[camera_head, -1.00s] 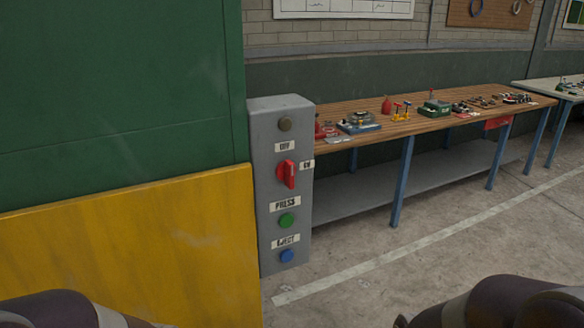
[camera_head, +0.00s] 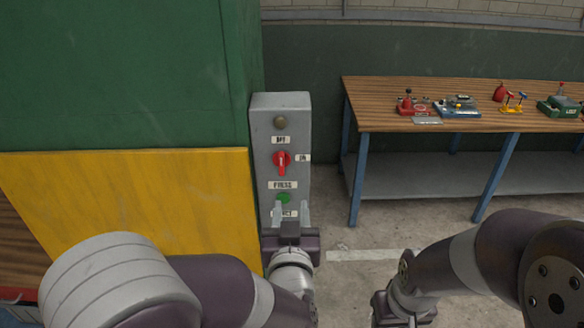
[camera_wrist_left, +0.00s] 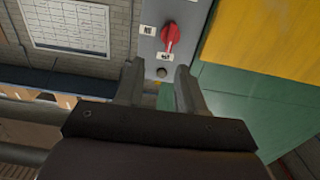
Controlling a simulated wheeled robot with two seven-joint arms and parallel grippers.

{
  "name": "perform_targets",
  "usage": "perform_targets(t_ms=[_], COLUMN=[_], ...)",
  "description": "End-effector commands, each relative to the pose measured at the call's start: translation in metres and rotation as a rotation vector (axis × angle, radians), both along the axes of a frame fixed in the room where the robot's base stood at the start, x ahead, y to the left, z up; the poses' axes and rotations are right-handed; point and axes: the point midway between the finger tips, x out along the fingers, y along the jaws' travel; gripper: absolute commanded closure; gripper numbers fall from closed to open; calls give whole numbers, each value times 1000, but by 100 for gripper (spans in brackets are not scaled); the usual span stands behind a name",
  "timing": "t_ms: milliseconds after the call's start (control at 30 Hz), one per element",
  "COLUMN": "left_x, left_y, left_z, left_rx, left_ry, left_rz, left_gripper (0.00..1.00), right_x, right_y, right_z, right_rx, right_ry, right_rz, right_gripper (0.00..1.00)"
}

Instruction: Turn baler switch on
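The baler switch is a red rotary knob (camera_head: 281,161) on a grey control box (camera_head: 291,104), with an OFF label above it and an ON label to its right. The knob stands upright, toward OFF. It also shows in the left wrist view (camera_wrist_left: 169,38), beyond the fingertips. In the left wrist view the fingers (camera_wrist_left: 158,80) are spread apart. My right arm is at lower right; its fingers are not visible.
A green button (camera_head: 283,198) sits below the knob, and a dark round lamp (camera_head: 280,122) above it. A yellow panel (camera_head: 130,200) and green wall adjoin the box on the left. A wooden workbench (camera_head: 400,90) with tools stands to the right, with open floor before it.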

Motion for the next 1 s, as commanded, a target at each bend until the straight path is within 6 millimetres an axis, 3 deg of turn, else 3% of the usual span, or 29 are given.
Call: perform_targets(t_ms=[167,400,600,1000], left_x=[20,83,117,127], left_y=[4,4,3,3], left_z=[9,11,9,6], left_rx=[21,20,19,18], left_ry=[-28,-25,-25,-26], left_rz=[16,14,11,9], left_gripper=[62,62,62,62], right_x=[0,0,0,0], right_y=[0,0,-1,-1], right_z=[11,39,50,52], right_rx=[0,0,0,0], right_ry=[-1,-1,-1,-1], right_rz=[1,0,0,0], right_gripper=[57,57,57,57])
